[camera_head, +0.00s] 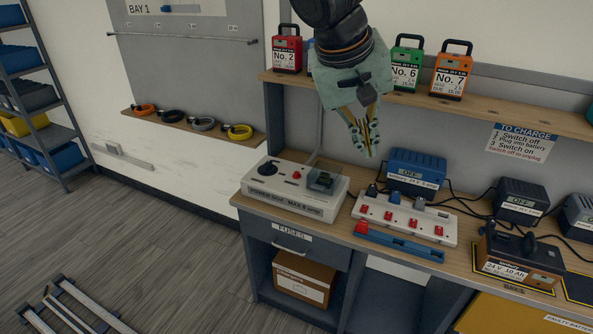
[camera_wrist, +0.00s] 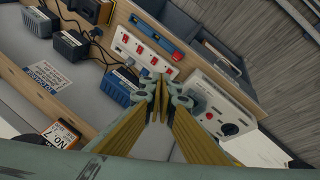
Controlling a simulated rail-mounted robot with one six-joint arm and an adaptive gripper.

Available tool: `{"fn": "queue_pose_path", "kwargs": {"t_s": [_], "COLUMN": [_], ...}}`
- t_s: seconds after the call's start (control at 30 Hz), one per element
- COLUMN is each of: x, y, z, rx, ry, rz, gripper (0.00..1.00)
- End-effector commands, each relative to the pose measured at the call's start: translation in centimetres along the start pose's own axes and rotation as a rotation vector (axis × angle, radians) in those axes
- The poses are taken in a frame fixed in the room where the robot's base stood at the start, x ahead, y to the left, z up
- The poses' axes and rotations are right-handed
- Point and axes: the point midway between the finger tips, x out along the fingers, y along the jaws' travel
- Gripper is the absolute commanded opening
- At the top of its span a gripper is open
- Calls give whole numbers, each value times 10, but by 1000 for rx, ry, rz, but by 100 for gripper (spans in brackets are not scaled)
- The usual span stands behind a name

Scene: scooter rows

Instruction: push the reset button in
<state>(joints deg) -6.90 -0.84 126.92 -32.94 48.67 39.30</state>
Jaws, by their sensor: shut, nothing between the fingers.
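A grey-white power unit (camera_head: 295,190) stands on the left end of the bench. It has a dark round knob (camera_head: 268,168), a small red button (camera_head: 297,174) and a dark block under a clear cover (camera_head: 322,181). No reset label is readable. The wrist view shows the unit (camera_wrist: 215,105) to the right of my fingers, with the red button (camera_wrist: 209,115) unobstructed. My gripper (camera_head: 368,147) is shut and empty, pointing down in the air to the right of the unit, apart from it. Its tips also show in the wrist view (camera_wrist: 156,84).
A white power strip (camera_head: 405,219) with several red switches lies right of the unit, with plugs and cables behind. A shelf (camera_head: 500,110) with coloured batteries runs above. A blue bar (camera_head: 398,242) lies at the bench front.

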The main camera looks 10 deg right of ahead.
Motion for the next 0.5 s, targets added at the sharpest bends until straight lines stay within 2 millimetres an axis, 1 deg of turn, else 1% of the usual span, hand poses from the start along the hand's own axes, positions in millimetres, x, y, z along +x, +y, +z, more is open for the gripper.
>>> {"fn": "queue_pose_path", "kwargs": {"t_s": [0.03, 0.1, 0.5], "x": [2, 6, 35], "y": [-3, -6, -30], "z": [-9, -21, -87], "rx": [1, 4, 16], "ry": [0, 5, 39], "rz": [10, 24, 99], "gripper": [0, 0, 0]}}
